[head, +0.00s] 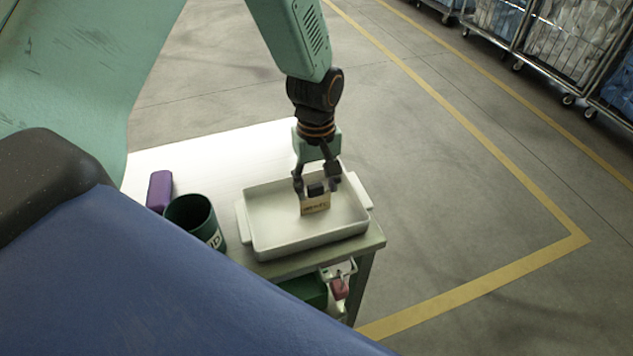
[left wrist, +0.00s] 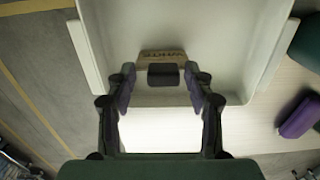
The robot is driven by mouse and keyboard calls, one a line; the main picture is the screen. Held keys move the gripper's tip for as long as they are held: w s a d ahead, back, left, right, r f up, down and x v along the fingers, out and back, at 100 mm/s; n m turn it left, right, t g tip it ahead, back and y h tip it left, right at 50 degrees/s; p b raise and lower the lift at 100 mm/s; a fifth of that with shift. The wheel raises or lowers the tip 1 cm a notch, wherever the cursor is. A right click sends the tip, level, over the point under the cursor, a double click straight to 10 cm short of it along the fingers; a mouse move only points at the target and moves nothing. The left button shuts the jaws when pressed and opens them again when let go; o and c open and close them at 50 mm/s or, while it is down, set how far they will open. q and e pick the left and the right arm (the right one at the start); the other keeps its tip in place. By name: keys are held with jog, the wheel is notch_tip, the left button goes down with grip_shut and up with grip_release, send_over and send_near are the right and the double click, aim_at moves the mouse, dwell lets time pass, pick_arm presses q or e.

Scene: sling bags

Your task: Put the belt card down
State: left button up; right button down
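The belt card (head: 316,205) is a small tan card with dark lettering and a black block-like top. It is inside the white tray (head: 275,244), and it looks upright there. My left gripper (head: 317,186) points down into the tray. Its two fingers stand on either side of the black top, with a small gap showing on each side. The left wrist view shows the same: the card's tan part (left wrist: 160,57) lies beyond the black block, between the open fingertips (left wrist: 158,76). Whether the card's lower edge touches the tray floor is hard to tell. My right gripper is not in view.
A dark green cup (head: 193,218) and a purple case (head: 160,190) stand left of the tray on the white table (head: 235,150). Items sit on a lower level under the table's front edge. Wheeled cage carts (head: 560,45) stand far off at the upper right.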

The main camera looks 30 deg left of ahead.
pick_arm(q)
jog(key=shift+s+r, duration=0.1)
jog(key=shift+r, duration=0.3)
notch_tip(320, 180, up, 12)
jog(key=shift+w+a+f+p, duration=0.2)
jog(key=shift+w+f+p, duration=0.05)
jog(key=shift+p, duration=0.05)
